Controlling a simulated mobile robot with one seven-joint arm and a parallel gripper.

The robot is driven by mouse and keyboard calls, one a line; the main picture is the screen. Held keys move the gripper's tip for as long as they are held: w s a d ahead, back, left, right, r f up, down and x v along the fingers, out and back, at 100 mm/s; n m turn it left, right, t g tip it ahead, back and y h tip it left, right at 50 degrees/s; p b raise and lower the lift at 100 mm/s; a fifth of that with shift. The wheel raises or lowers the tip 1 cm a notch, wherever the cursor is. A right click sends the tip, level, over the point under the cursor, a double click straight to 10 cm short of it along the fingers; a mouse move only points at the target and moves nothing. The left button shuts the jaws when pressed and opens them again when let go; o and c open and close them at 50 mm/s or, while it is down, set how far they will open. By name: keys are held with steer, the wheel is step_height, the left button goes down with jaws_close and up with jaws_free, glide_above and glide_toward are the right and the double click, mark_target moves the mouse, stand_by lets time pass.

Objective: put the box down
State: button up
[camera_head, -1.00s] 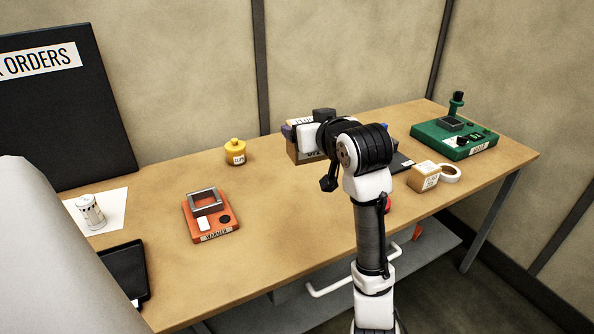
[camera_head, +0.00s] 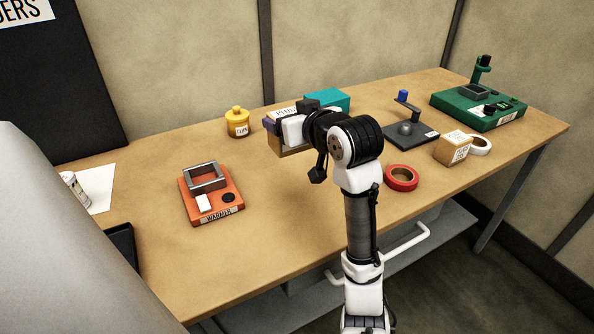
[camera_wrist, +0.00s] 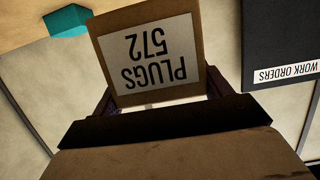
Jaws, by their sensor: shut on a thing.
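My gripper (camera_head: 291,128) is shut on a cardboard box (camera_head: 291,151) and holds it near the back of the table (camera_head: 300,210). Part of the box is hidden behind the gripper and wrist in the head view. In the wrist view the box (camera_wrist: 190,82) shows a white label reading "PLUGS 572", upside down in the picture. I cannot tell whether the underside touches the table.
A teal box (camera_head: 334,98) stands behind my wrist. A yellow pot (camera_head: 237,122) is to the left, with an orange warmer (camera_head: 210,197) nearer. Red tape (camera_head: 401,178), a dark stand (camera_head: 411,134), a small box (camera_head: 453,148) and a green fixture (camera_head: 480,105) are right. The front middle is clear.

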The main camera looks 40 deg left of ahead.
step_height(320, 180, down, 16)
steer(key=shift+r+p, duration=0.1)
steer(key=shift+p, duration=0.4)
steer(key=o, duration=1.1)
